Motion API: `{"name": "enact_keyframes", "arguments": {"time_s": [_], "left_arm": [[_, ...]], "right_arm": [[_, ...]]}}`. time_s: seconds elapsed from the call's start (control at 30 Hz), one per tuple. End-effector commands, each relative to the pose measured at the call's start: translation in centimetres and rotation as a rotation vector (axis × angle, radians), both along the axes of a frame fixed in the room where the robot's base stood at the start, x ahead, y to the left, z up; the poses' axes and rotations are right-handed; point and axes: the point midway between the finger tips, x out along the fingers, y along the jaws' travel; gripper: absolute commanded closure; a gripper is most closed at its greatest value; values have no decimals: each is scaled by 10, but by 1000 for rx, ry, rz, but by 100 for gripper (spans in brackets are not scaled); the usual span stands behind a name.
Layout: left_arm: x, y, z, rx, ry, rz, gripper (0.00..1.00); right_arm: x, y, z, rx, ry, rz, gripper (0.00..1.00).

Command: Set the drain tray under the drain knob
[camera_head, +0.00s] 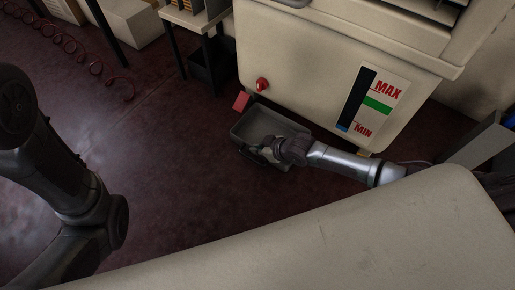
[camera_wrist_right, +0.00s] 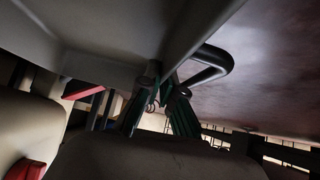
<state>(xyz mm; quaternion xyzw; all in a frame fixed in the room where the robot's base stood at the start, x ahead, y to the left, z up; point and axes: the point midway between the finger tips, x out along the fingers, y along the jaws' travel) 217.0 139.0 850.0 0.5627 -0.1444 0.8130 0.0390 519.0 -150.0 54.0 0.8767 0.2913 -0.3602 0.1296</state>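The grey drain tray (camera_head: 246,122) is on or just above the dark red floor, in front of the cream machine. The red drain knob (camera_head: 262,84) sticks out of the machine's lower front, just behind the tray. My right gripper (camera_head: 268,149) is at the tray's near side. The exact contact is partly hidden. My left arm shows at the left of the head view, but its gripper does not.
The machine (camera_head: 310,50) has a MAX/MIN level gauge (camera_head: 371,102). A red piece (camera_head: 241,101) lies beside the tray's left corner. A table with a dark bin (camera_head: 207,66) stands left of the machine. A cream surface (camera_head: 330,235) fills the foreground.

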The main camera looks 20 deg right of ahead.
Motion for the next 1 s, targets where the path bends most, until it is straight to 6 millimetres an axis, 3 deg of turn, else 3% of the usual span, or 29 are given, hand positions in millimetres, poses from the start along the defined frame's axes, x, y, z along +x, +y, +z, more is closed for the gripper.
{"name": "enact_keyframes", "arguments": {"time_s": [0.03,0.17,0.2,0.53,0.77,0.83,1.0], "left_arm": [[0,0,-1,0,0,0,60],[0,0,0,0,-1,0,60],[0,0,0,1,-1,0,60],[0,0,4,1,0,0,60],[-1,0,38,0,-4,0,60],[19,1,32,-2,58,0,60],[40,2,25,-7,125,-5,60]], "right_arm": [[0,0,-1,0,0,0,91],[0,0,-1,1,0,1,70],[0,0,-1,1,0,1,69],[-1,0,5,0,1,-1,69],[-23,-17,37,-1,2,0,69],[-33,-23,48,-2,4,1,69],[-51,-37,70,-1,3,-1,69]]}}
